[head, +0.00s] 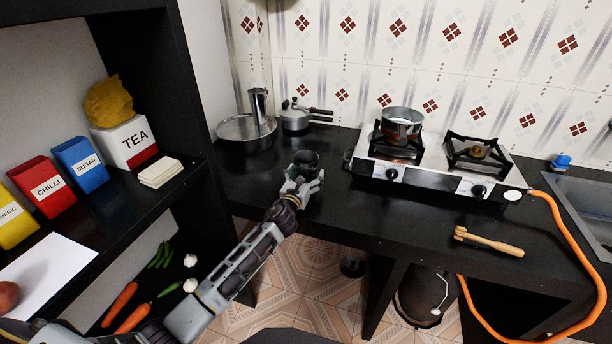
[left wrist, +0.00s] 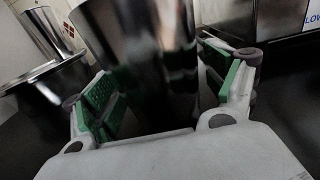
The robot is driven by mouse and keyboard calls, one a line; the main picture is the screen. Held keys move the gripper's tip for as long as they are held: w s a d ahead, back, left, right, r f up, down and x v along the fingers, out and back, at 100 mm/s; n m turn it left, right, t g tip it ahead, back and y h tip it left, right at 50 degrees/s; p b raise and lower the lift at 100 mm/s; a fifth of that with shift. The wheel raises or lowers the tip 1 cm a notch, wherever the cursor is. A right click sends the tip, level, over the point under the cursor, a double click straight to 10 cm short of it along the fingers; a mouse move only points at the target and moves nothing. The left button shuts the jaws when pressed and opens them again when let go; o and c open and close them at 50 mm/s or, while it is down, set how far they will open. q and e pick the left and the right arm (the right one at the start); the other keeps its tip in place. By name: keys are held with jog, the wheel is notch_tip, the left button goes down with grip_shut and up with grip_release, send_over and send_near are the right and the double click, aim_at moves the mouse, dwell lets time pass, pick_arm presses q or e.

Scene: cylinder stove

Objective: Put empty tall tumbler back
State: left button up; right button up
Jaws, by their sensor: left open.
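A shiny metal tumbler (head: 305,160) stands upright on the black counter, looking dark in the head view. It fills the middle of the left wrist view (left wrist: 150,60). My left gripper (head: 302,184) is open around it, with the green finger pads (left wrist: 100,105) on either side; I cannot tell whether they touch it. Its base is hidden by my gripper. Another tall steel tumbler (head: 258,104) stands at the wide steel pan (head: 236,140) at the back left. My right gripper is not in view.
A pressure cooker (head: 295,117) stands behind. A two-burner stove (head: 430,172) with a steel pot (head: 402,122) is to the right. A wooden tool (head: 488,241) lies near the front edge. The shelf at left holds a tea box (head: 126,144) and other spice boxes.

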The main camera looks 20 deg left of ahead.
pick_arm(q)
jog(key=shift+r, duration=0.1)
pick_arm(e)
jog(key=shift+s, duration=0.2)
pick_arm(q)
jog(key=shift+s, duration=1.65)
jog(key=shift+s+a, duration=0.1)
jog(key=shift+s, duration=0.7)
jog(key=shift+s+p, duration=0.35)
jog(key=shift+s, duration=2.3)
jog(key=shift+s+a, duration=0.1)
jog(key=shift+s, duration=0.8)
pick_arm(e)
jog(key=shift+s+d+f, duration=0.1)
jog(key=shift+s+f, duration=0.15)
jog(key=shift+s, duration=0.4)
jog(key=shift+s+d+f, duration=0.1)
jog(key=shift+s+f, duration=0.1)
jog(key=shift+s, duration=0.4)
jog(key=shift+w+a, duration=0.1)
